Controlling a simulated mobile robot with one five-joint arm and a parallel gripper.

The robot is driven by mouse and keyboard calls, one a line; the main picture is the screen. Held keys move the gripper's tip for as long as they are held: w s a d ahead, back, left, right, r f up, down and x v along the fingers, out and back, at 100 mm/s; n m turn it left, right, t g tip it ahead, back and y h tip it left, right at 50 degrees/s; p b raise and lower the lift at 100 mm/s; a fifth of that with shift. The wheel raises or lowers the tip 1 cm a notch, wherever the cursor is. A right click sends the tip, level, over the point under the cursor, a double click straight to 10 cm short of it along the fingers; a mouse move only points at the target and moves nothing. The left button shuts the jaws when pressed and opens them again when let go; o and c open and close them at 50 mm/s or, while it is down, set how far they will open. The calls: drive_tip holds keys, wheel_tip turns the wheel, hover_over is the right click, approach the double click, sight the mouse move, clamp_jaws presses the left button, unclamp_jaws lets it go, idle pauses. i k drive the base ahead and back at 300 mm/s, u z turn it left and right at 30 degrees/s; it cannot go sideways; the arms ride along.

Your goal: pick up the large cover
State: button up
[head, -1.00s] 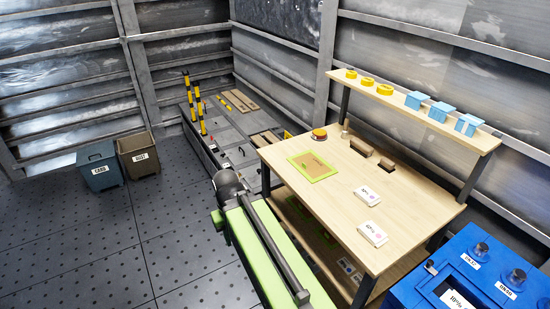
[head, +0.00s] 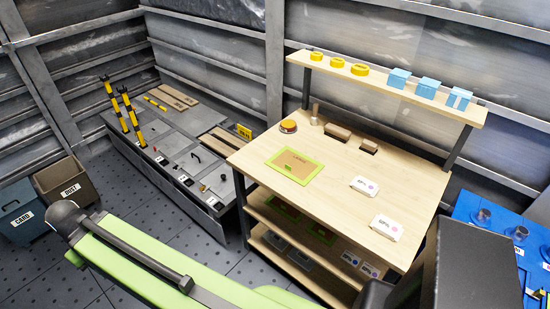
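I cannot tell for sure which thing is the large cover. Three yellow round pieces (head: 337,63) sit in a row on the left half of the raised shelf (head: 445,106) above the wooden workbench. Three light blue box-shaped pieces (head: 427,88) stand on the right half of that shelf. On the bench top (head: 340,200) lies a brown panel with a green border (head: 293,165). My green and dark arm crosses the lower left and bottom of the head view. My gripper cannot be made out in it.
Lower shelves hold more panels and packs. A blue unit (head: 490,215) stands right.

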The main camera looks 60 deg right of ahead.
sight(300, 168)
drive_tip(key=z, duration=0.35)
drive_tip(key=i, duration=0.95)
drive_tip(key=z, duration=0.6)
drive_tip(key=k, duration=0.75)
drive_tip(key=z, duration=0.2)
drive_tip(key=i, duration=0.75)
drive_tip(key=u, duration=0.1)
